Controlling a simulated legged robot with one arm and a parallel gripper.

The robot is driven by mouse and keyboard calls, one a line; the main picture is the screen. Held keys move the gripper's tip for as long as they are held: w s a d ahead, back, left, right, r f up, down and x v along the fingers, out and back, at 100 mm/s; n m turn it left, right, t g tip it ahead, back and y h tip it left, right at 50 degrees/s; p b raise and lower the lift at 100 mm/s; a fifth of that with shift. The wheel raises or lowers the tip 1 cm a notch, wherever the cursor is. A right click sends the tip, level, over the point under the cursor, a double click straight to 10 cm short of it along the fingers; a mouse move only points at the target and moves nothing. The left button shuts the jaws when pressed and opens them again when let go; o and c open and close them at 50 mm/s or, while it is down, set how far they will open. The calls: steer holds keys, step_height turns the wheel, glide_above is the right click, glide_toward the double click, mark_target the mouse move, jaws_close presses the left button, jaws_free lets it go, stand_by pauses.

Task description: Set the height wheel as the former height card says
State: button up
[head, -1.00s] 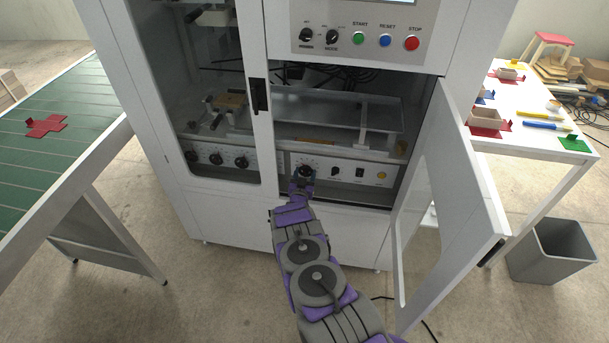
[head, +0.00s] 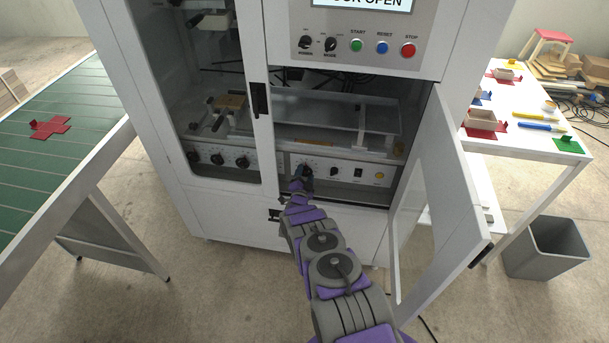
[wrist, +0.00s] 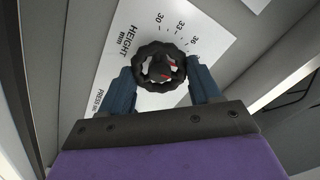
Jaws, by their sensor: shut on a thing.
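The black, scalloped height wheel (wrist: 151,78) sits on a white panel in the wrist view, beside the lettering "HEIGHT mm". Its printed scale (wrist: 180,29) shows 30, 33 and 36. Red marks show at the wheel's middle and toward its upper right; I cannot tell the exact setting. My gripper (wrist: 163,82) has its blue fingers on either side of the wheel and is shut on it. In the head view my gripper (head: 303,181) reaches the lower panel inside the open machine and hides most of the wheel. I cannot make out a former height card.
The machine door (head: 437,215) stands open to the right of my arm. Other knobs and a yellow button (head: 379,176) share the panel. A green-topped table (head: 75,110) is at left; a white table (head: 540,145) and grey bin (head: 546,250) are at right.

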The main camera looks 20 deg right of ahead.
steer(key=shift+d+m, duration=0.1)
steer(key=shift+m, duration=0.4)
steer(key=o, duration=1.1)
steer(key=shift+c, duration=0.2)
steer(key=p+v, duration=0.4)
steer(key=v, duration=1.3)
steer(key=shift+s+f, duration=0.1)
